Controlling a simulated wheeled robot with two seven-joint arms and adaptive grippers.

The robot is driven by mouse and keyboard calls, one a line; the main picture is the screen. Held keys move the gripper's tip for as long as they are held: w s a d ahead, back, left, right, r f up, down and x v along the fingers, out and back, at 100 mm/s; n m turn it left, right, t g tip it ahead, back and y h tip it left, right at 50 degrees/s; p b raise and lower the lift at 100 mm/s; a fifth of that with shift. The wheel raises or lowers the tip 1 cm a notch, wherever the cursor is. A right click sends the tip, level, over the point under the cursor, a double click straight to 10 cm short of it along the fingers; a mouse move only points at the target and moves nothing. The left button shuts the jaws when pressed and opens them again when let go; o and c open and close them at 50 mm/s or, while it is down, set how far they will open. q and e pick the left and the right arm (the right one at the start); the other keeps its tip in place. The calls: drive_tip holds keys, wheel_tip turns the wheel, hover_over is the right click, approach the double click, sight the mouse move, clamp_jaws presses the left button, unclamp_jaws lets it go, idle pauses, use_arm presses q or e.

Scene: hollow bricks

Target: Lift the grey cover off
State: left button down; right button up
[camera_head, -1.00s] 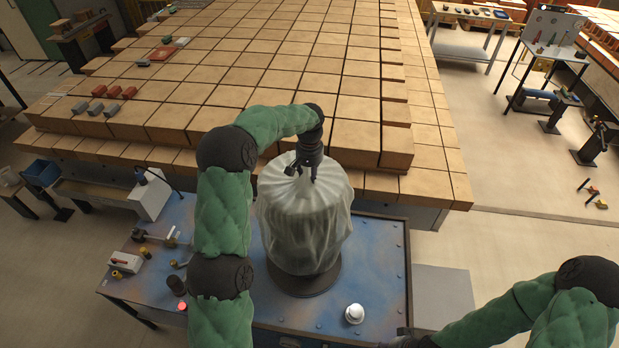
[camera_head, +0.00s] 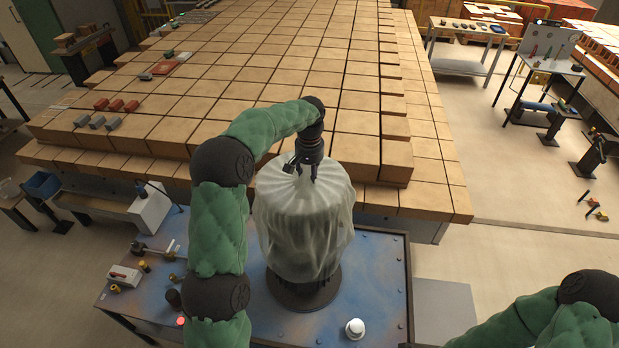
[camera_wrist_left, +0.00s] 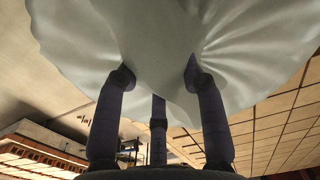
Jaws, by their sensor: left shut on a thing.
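The grey cover (camera_head: 303,222) is draped over a tall round thing on the blue bench, above a dark round base (camera_head: 304,292). What is under the cover is hidden. My left gripper (camera_head: 306,176) points down at the top of the cover and is shut on its gathered cloth. In the left wrist view the cover (camera_wrist_left: 160,45) fills the upper part, with the fingers (camera_wrist_left: 158,100) against it. The cover's lower edge hangs a little above the base. My right arm shows at the lower right, but its gripper is out of view.
The blue bench (camera_head: 375,265) also carries a white knob-like thing (camera_head: 355,328), a white box with a red switch (camera_head: 124,275) and small fittings at the left. Behind it, a large stepped stack of tan bricks (camera_head: 260,110) stands close.

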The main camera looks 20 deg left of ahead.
use_arm(q)
wheel_tip(320, 180, up, 16)
idle(1.6)
drive_tip(key=s+d+b, duration=0.5)
drive_tip(key=s, duration=0.4)
drive_tip(key=s+d+b, duration=0.4)
drive_tip(key=s+b, duration=0.1)
drive_tip(key=s, duration=0.5)
drive_tip(key=s+d+b, duration=0.5)
drive_tip(key=s+b, duration=0.1)
drive_tip(key=s, duration=0.3)
drive_tip(key=shift+s+d, duration=0.15)
drive_tip(key=shift+d, duration=0.15)
idle(0.4)
